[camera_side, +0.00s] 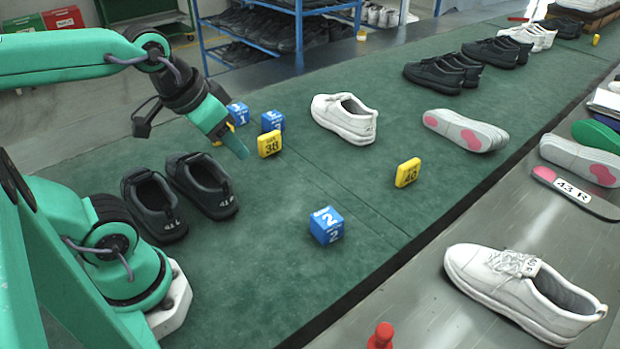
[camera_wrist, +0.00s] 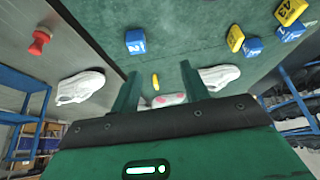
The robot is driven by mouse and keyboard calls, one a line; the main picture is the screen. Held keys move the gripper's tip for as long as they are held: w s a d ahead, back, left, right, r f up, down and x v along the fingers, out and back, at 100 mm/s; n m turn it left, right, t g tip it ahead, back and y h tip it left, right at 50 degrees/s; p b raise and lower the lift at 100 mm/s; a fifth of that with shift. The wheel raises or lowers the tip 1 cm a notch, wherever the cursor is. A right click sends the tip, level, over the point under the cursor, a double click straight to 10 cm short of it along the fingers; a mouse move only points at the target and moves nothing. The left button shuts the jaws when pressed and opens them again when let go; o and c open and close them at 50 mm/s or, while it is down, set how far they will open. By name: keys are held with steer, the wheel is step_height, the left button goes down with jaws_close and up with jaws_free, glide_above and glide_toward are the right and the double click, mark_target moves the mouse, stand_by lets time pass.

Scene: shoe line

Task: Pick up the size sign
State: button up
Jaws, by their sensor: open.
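Several yellow size signs show. One marked 38 (camera_side: 268,144) stands on the green mat beside the blue cubes, just right of my gripper (camera_side: 238,150) in the side view. One marked 40 (camera_side: 408,172) stands alone farther right. Another yellow sign (camera_side: 231,127) is mostly hidden behind my gripper. In the wrist view, a sign marked 43 (camera_wrist: 291,11) and another yellow sign (camera_wrist: 236,38) are at upper right. A small yellow sign (camera_wrist: 155,81) shows in the gap between my fingers (camera_wrist: 160,70), at a distance. My gripper is open and empty, above the mat.
Blue cubes (camera_side: 272,121) stand close behind the 38 sign; another blue cube (camera_side: 326,226) is nearer the front. Black shoes (camera_side: 203,186) lie left of it and a white shoe (camera_side: 345,118) behind. A red peg (camera_side: 381,336) is at the front edge. The mat between is clear.

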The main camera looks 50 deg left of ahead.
steer(key=w+a+r+g, duration=0.1)
steer(key=w+a, duration=0.3)
steer(key=w, duration=0.4)
steer(key=g, duration=0.4)
glide_above(269, 134)
step_height(269, 134, down, 17)
steer(key=shift+w+d, duration=0.1)
steer(key=shift+d, duration=0.05)
steer(key=shift+a+f, duration=0.2)
steer(key=shift+f, duration=3.9)
jaws_close()
